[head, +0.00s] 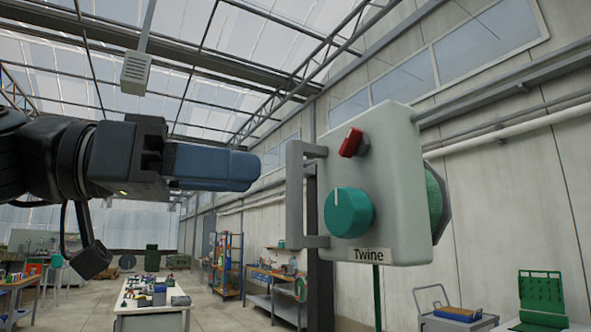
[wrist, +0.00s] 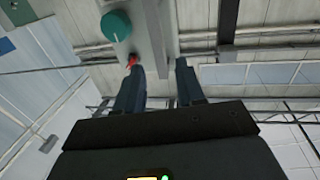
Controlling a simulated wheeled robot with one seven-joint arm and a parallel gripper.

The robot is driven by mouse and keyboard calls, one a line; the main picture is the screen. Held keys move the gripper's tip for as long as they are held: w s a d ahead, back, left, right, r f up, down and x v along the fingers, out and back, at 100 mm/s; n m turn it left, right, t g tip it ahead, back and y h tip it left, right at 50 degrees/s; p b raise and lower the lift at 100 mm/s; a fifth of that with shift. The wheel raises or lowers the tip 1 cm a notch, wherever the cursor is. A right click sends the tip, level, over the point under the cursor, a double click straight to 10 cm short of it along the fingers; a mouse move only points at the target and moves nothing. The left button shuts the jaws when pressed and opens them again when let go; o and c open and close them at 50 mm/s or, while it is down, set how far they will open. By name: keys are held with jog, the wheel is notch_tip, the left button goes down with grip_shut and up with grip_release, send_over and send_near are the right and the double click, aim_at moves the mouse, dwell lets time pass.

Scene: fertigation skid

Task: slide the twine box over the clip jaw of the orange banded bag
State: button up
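The twine box (head: 390,165) is a pale grey-green box at the right of the head view, labelled "Twine". It has a green knob (head: 348,212), a red switch (head: 351,142) and a grey bracket handle (head: 295,200) on its left side. My gripper (head: 256,168) comes from the left, its blue fingers pointing at the handle, with a small gap left of it. In the wrist view the fingers (wrist: 160,78) stand apart with nothing clearly held, and the box (wrist: 150,25) is just beyond them. I cannot make out the orange banded bag or its clip jaw.
A green post (head: 377,295) shows below the box; I cannot tell whether it carries it. A workbench (head: 150,305) with small items stands low left of centre. A trolley (head: 432,322) and a green rack (head: 541,292) are low right. Pipes (head: 505,125) run along the wall behind.

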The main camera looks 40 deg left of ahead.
aim_at(294, 234)
jog(key=shift+p+x, duration=0.85)
jog(key=shift+x, duration=2.7)
grip_shut()
